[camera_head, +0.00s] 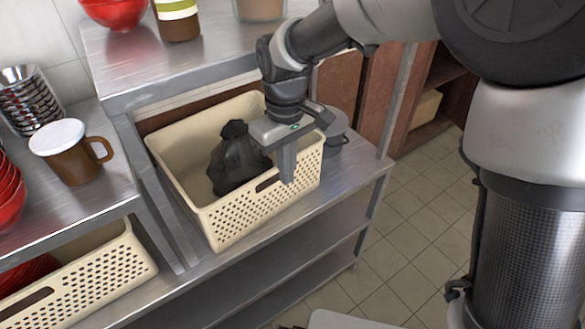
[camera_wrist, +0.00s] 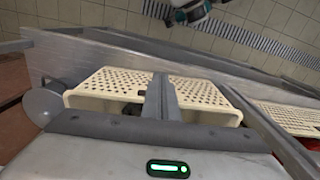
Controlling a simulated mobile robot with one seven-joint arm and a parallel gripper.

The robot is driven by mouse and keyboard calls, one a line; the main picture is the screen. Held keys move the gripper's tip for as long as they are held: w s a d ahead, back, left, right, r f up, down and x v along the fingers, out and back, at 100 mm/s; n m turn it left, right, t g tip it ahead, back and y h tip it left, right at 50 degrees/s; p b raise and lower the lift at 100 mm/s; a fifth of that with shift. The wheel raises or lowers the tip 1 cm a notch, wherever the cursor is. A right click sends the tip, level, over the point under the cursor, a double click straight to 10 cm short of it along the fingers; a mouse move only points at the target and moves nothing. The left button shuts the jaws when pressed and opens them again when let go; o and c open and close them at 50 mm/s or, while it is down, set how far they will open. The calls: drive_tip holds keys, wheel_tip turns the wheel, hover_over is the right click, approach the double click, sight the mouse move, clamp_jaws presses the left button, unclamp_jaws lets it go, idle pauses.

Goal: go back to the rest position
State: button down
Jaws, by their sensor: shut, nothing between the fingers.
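My gripper (camera_head: 287,164) is shut and empty, fingers pointing down at the right front rim of a cream perforated basket (camera_head: 240,222) on the metal shelf. I cannot tell whether the fingers touch the rim. In the wrist view my closed fingers (camera_wrist: 161,90) stand in front of the same basket (camera_wrist: 112,84). A black tied bag (camera_head: 238,160) sits inside the basket, left of my gripper. No marker of the rest position shows.
A metal upper shelf (camera_head: 165,62) is behind the basket. A brown mug (camera_head: 72,158) with a white lid and stacked metal bowls (camera_head: 30,100) stand on the left counter. Another perforated basket (camera_head: 90,275) is below it. The tiled floor (camera_head: 425,205) at right is open.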

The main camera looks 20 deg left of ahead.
drive_tip(key=s+d+r+m+t+p, duration=0.2)
drive_tip(key=s+d+r+m+p, duration=0.15)
drive_tip(key=d+r, duration=0.7)
drive_tip(key=s+d+r+m+t+p, duration=0.2)
drive_tip(key=d+r+m+p, duration=0.15)
drive_tip(key=d+r, duration=0.65)
drive_tip(key=s+d+r+m+t+p, duration=0.1)
drive_tip(key=s+d+m+p, duration=0.1)
drive_tip(key=s+d+m, duration=0.2)
drive_tip(key=s+d, duration=0.2)
drive_tip(key=d, duration=0.1)
drive_tip(key=shift+s+d+r+t, duration=0.2)
drive_tip(key=shift+s+r+t, duration=0.05)
drive_tip(key=shift+t, duration=0.05)
